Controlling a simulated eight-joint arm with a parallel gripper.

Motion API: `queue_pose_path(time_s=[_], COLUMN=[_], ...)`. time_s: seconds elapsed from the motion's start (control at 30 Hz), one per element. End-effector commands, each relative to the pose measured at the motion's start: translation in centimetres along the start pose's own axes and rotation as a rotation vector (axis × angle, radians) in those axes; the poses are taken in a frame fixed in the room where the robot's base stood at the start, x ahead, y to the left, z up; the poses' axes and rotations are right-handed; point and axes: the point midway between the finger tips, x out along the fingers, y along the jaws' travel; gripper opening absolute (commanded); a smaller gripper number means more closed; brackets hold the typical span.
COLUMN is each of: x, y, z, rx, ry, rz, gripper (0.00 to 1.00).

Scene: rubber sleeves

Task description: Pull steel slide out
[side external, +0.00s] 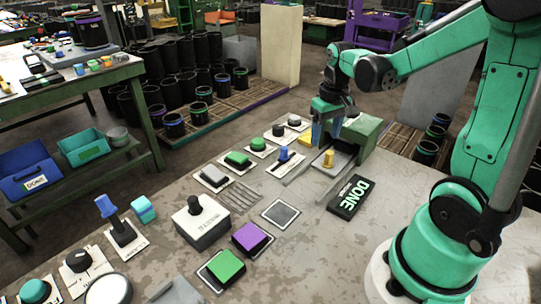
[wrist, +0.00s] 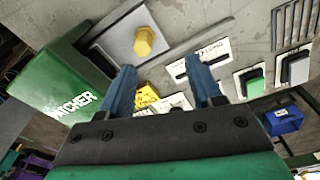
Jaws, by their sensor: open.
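The steel slide (side external: 313,174) is a flat grey plate with a yellow knob (side external: 328,158) standing on it, and it lies in front of a green box (side external: 362,133). In the wrist view, the slide (wrist: 110,42) and its yellow hexagonal knob (wrist: 145,42) show at upper left, beside the green box (wrist: 60,85) with white lettering. My gripper (side external: 324,132) is above the bench beside the green box, behind the knob in the side view. Its two blue fingers (wrist: 158,68) are apart with nothing held between them. The slide's far end is hidden at the box.
A black DONE block (side external: 351,196) lies right of the slide. A blue lever (side external: 284,155) on a white plate stands to its left. Green and purple buttons (side external: 252,237) and a black-knobbed box (side external: 200,223) are nearer the front. The bench front right is fairly clear.

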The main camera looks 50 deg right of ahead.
Motion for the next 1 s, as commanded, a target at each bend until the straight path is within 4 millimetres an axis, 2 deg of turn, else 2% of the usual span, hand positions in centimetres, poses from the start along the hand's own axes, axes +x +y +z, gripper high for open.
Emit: queue_pose_path(time_s=[0.1,0.2,0.63,0.8,1.0], x=[1.0,1.6,6.2,6.9,7.0], y=[1.7,2.1,2.1,2.0,2.0], z=[0.0,0.1,0.3,0.5,0.5], rx=[0.035,0.045,0.044,0.043,0.043], ry=[-0.052,-0.069,-0.070,-0.069,-0.069], rz=[-0.008,-0.011,-0.012,-0.012,-0.011], gripper=[0.58,0.58,0.58,0.58,0.58])
